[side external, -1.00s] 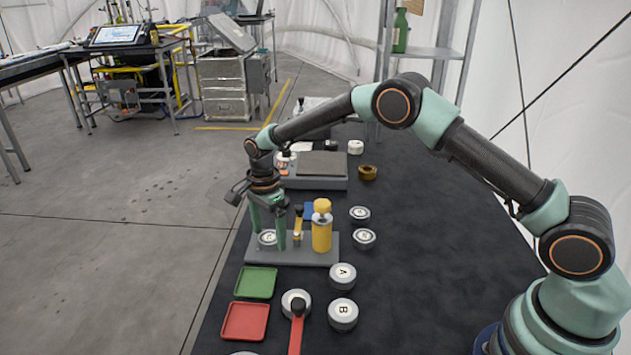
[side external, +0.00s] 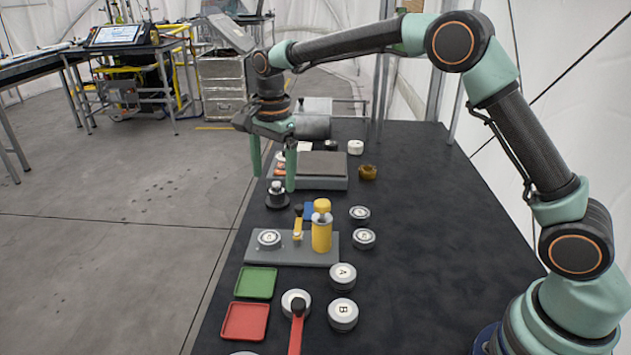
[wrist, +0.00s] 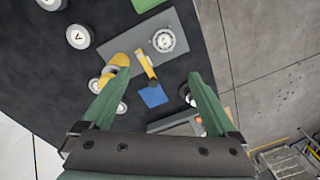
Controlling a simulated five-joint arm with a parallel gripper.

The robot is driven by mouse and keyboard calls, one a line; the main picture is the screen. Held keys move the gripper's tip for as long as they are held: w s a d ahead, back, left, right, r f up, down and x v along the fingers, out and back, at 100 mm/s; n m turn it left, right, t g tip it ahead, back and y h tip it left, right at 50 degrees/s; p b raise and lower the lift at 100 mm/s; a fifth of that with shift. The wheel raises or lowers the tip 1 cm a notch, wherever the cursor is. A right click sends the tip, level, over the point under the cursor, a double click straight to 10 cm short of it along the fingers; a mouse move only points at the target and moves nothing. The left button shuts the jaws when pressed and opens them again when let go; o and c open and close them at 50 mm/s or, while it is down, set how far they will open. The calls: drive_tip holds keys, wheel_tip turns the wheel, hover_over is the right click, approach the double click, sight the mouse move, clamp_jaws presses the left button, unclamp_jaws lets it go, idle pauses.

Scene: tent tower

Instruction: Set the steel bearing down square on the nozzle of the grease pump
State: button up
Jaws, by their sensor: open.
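The steel bearing (side external: 269,238) is a silvery ring lying flat, as far as I can see, at the left end of the grease pump's grey base plate (side external: 285,257). The nozzle under it is hidden. The pump has a yellow cylinder (side external: 322,235) and a small yellow lever (side external: 298,228). In the wrist view the bearing (wrist: 164,40) lies face up, apart from my fingers. My gripper (side external: 273,182) is open and empty, raised above and behind the plate. Its fingers also show in the wrist view (wrist: 160,76).
A small dark stand with a grey top (side external: 277,194) is below my gripper. A grey box (side external: 320,168) is behind it. Green (side external: 256,282) and red (side external: 245,321) trays lie in front. Round lettered pieces (side external: 343,276) are to the right. The mat's right side is mostly clear.

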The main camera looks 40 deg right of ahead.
drive_tip(key=s+d+r+n+t, duration=0.1)
drive_tip(key=s+d+r+n, duration=0.25)
drive_tip(key=s+r, duration=0.2)
drive_tip(key=s+d+r+n+t, duration=0.25)
drive_tip(key=s+r+n, duration=0.2)
drive_tip(key=s, duration=0.25)
drive_tip(key=s+d+f+n+t, duration=0.1)
drive_tip(key=s+d+f+n, duration=0.1)
drive_tip(key=s+n, duration=0.5)
drive_tip(key=s+d, duration=0.1)
drive_tip(key=s, duration=0.3)
drive_tip(key=shift+d+f, duration=0.2)
drive_tip(key=shift+f, duration=0.2)
drive_tip(key=shift+t, duration=0.25)
